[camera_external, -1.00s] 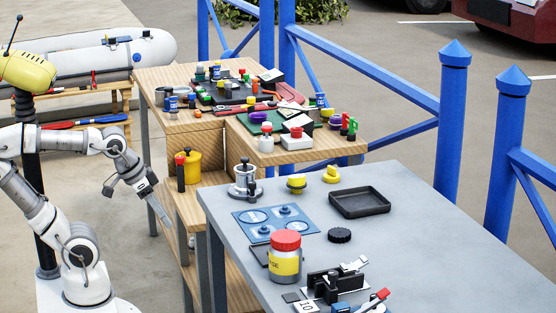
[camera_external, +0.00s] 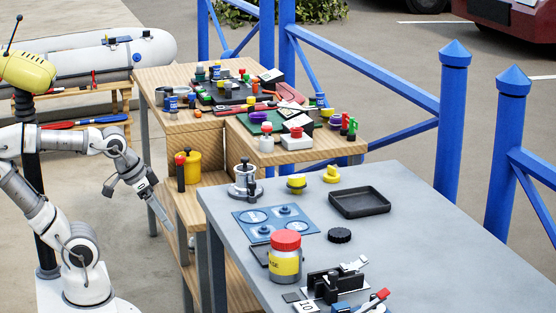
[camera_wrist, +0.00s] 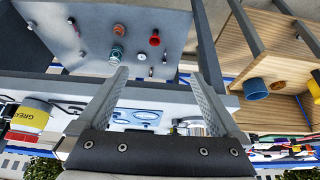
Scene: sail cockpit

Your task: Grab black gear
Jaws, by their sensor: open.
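The black gear (camera_external: 339,235) is a round, ridged black disc lying flat on the grey table, in front of the black tray. I cannot pick it out in the wrist view. My gripper (camera_external: 160,212) hangs to the left of the grey table, beside the wooden bench, well apart from the gear and lower than the tabletop. In the wrist view, the two long fingers of my gripper (camera_wrist: 162,60) stand wide apart with nothing between them.
The grey table (camera_external: 400,260) also holds a black tray (camera_external: 360,202), a blue plate (camera_external: 250,222), a red-lidded yellow jar (camera_external: 285,262) and a black clamp-like fixture (camera_external: 335,283). The wooden bench (camera_external: 185,122) behind is crowded. The table's right side is clear.

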